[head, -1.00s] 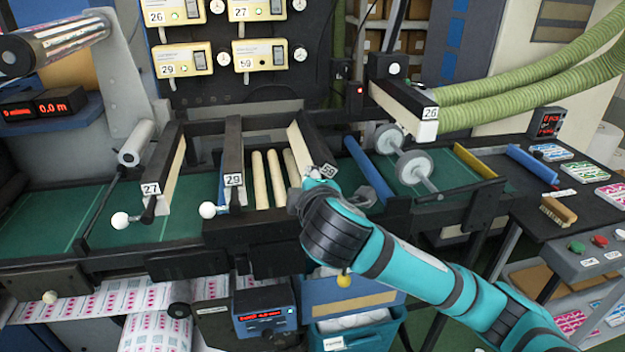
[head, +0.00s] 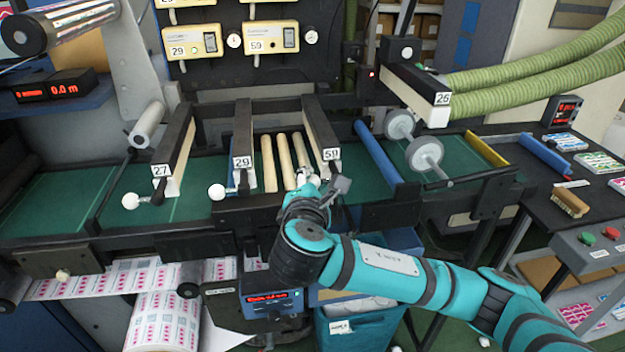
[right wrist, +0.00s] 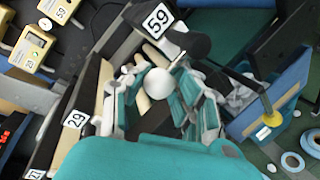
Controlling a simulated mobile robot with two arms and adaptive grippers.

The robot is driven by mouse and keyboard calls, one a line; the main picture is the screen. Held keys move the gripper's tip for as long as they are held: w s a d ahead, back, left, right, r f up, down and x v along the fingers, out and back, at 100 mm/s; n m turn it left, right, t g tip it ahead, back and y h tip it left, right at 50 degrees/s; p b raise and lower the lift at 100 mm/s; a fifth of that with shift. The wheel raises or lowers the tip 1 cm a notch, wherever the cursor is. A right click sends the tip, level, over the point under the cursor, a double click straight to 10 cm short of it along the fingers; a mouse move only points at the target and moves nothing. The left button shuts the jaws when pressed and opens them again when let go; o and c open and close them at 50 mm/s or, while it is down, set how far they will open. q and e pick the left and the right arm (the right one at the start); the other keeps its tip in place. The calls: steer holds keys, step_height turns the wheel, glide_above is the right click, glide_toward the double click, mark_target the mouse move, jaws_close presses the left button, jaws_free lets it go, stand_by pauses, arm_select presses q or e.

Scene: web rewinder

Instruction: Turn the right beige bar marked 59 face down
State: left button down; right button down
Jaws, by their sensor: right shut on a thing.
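The bar marked 59 (head: 318,128) lies across the machine with its dark face up, and a narrow beige strip shows along its left lower side. Its 59 label faces the front. My right gripper (head: 313,182) is at the front end of this bar. In the right wrist view its fingers (right wrist: 160,95) are closed around a white ball knob (right wrist: 161,82), just below the 59 label end of the bar (right wrist: 140,30). My left gripper is not in view.
Bars marked 29 (head: 243,140) and 27 (head: 175,145) stand to the left, each with a white ball knob in front. Beige rods (head: 284,160) lie between 29 and 59. A bar marked 26 (head: 415,90) and a blue roller (head: 378,152) are to the right.

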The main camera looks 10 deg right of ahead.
steer(key=shift+w+r, duration=0.1)
steer(key=shift+r, duration=0.15)
steer(key=c, duration=1.3)
jaws_free()
steer(key=o, duration=0.3)
steer(key=shift+d+f, duration=0.15)
steer(key=shift+o, duration=0.2)
steer(key=shift+s, duration=0.2)
steer(key=shift+s, duration=0.2)
steer(key=v, duration=1.1)
steer(key=shift+s, duration=0.25)
